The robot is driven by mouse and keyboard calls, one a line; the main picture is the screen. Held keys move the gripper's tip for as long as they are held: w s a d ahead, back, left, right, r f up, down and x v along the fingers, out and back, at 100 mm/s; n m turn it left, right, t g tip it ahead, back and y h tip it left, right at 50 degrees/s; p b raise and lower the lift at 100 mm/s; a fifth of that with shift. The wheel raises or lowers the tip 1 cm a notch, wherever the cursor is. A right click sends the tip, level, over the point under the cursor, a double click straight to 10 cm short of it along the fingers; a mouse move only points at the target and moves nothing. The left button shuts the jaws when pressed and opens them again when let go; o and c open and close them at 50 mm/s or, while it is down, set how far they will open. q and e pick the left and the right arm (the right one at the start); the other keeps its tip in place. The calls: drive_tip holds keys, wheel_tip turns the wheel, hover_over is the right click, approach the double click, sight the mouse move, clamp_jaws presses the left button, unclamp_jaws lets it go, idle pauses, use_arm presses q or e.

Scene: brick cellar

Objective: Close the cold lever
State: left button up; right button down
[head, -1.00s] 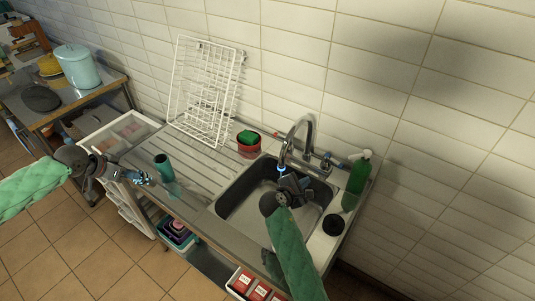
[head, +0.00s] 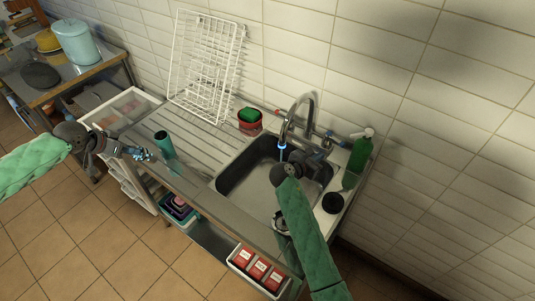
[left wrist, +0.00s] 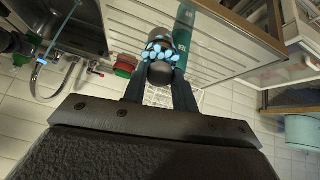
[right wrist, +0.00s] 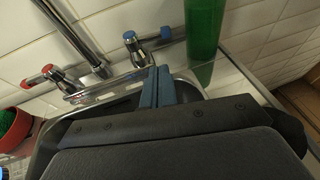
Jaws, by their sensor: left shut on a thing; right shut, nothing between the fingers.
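The cold lever (right wrist: 137,48), a chrome handle with a blue cap, stands on the wall tap's right side. The chrome tap (head: 312,106) arches over the sink; a bright blue streak, seemingly water, hangs below its spout. My right gripper (right wrist: 158,76) is shut and empty, its fingertips just below and right of the cold lever in the right wrist view; whether they touch is unclear. In the head view it is over the sink. My left gripper (left wrist: 160,85) is shut on a dark round thing with light blue patches (left wrist: 160,52), above the drainboard's front edge.
A red-capped hot lever (right wrist: 57,76) is left of the spout. A green spray bottle (head: 361,151) stands right of the tap. A teal bottle (head: 164,144) stands by my left gripper. A red pot with a green sponge (head: 250,121) and a white rack (head: 205,70) stand behind.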

sight(335, 140)
drive_tip(key=shift+r+b+x, duration=0.15)
drive_tip(key=shift+b+x, duration=0.9)
drive_tip(key=shift+x, duration=0.55)
drive_tip(key=shift+r+b+x, duration=0.2)
drive_tip(key=shift+b+x, duration=0.8)
drive_tip(key=shift+x, duration=0.55)
drive_tip(key=shift+r+b+x, duration=0.15)
drive_tip(key=shift+b+x, duration=0.9)
drive_tip(key=shift+x, duration=0.55)
drive_tip(key=shift+w, duration=0.15)
